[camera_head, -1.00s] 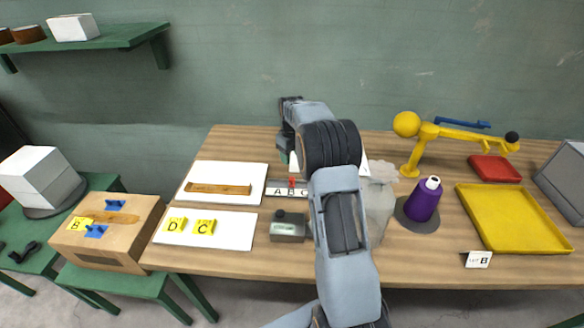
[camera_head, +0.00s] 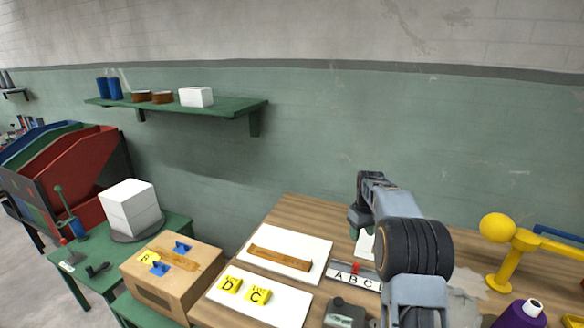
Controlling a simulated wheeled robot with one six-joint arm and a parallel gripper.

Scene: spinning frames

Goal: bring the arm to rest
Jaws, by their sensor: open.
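My arm rises from the bottom of the head view, right of centre, and bends away over the wooden table (camera_head: 283,216). My gripper (camera_head: 362,228) is at the far end of the arm, above the back of the table. It points down and is partly hidden behind my own arm links. I see nothing held in it.
A white board with a brown wooden bar (camera_head: 281,258) and a white card with yellow D and C tags (camera_head: 230,285) lie left of the arm. An ABC strip (camera_head: 350,277) is close beside it. A cardboard box (camera_head: 172,280) is at left.

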